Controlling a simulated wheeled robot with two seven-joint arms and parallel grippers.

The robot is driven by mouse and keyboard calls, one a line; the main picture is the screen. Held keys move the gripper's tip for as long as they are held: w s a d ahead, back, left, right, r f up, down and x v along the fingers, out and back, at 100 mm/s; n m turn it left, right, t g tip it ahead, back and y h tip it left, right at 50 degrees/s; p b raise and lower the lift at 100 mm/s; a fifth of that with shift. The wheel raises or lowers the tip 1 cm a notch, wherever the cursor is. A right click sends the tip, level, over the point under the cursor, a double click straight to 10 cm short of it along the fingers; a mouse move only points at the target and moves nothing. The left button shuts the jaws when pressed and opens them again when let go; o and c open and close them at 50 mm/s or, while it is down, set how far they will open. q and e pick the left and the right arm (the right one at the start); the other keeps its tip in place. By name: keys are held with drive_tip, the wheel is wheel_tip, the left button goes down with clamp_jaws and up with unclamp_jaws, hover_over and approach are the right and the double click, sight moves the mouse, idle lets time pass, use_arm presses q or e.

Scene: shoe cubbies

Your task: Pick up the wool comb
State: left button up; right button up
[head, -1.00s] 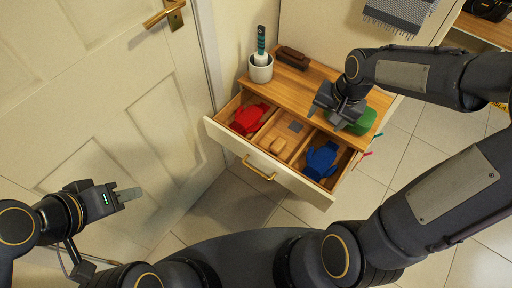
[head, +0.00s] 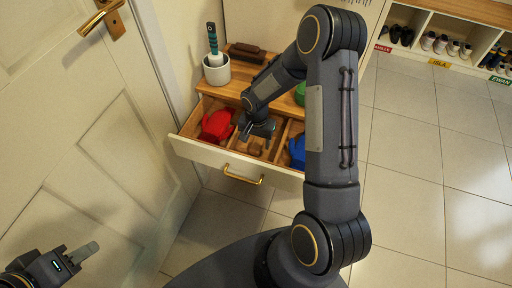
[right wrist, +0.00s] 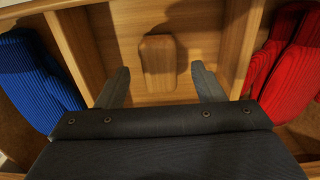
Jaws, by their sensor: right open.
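The open drawer (head: 200,150) has a middle compartment with a small rounded wooden piece (head: 254,149), which I take to be the wool comb. It also lies in the right wrist view (right wrist: 158,62), flat on the compartment floor between the dividers. My right gripper (head: 250,136) is over that compartment. In the right wrist view its two fingers (right wrist: 160,84) are spread and empty, with the wooden piece ahead of and between their tips. My left gripper (head: 78,254) is low at the left, away from the drawer; its finger gap is not clear.
Red mittens (head: 217,126) lie in the left compartment, blue mittens (head: 297,150) in the right one. On the top stand a white cup (head: 216,70) with a green-handled tool, a dark brush (head: 247,53) and a green item (head: 300,94). A door (head: 80,130) is at left; shoe cubbies (head: 470,30) are at back right.

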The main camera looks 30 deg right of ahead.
wheel_tip(320, 180, down, 2)
drive_tip(key=shift+f, duration=0.2)
drive_tip(key=c, duration=1.1)
drive_tip(key=shift+r, duration=0.1)
drive_tip(key=shift+r, duration=0.5)
wheel_tip(320, 180, up, 3)
drive_tip(key=shift+f+p, duration=0.15)
drive_tip(key=shift+p, duration=0.25)
drive_tip(key=s+r, duration=0.3)
drive_tip(key=s, duration=0.1)
drive_tip(key=s+a+r+p, duration=0.1)
drive_tip(key=s+r, duration=0.2)
drive_tip(key=s, duration=0.2)
drive_tip(key=s+a+r, duration=0.1)
drive_tip(key=s+r, duration=0.2)
drive_tip(key=s, duration=0.2)
drive_tip(key=shift+a+r+p, duration=0.1)
drive_tip(key=shift+a+p, duration=0.1)
drive_tip(key=shift+p, duration=0.15)
